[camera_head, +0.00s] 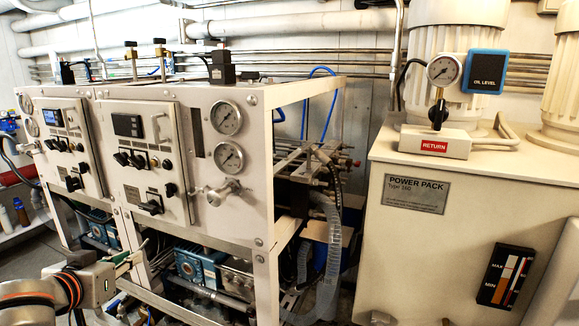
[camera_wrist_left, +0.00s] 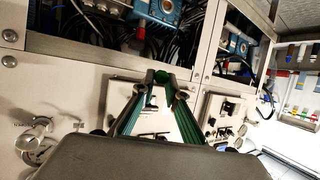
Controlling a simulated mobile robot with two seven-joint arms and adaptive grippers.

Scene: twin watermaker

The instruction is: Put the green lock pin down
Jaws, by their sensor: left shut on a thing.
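My left gripper (camera_head: 138,254) reaches in from the lower left of the head view, in front of the lower part of the white watermaker frame. In the left wrist view its two long fingers (camera_wrist_left: 161,84) come together at their tips. A small green piece, the green lock pin (camera_wrist_left: 160,75), shows between the fingertips, and the gripper is shut on it. Most of the pin is hidden by the fingers, and I cannot make it out in the head view. My right gripper is in neither view.
Two watermaker units with control panels (camera_head: 144,160) and gauges stand left of centre. Blue pumps (camera_head: 200,268) sit in their open lower bays among hoses. The cream power pack (camera_head: 480,215) stands on the right. A tool shelf (camera_wrist_left: 297,88) shows in the left wrist view.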

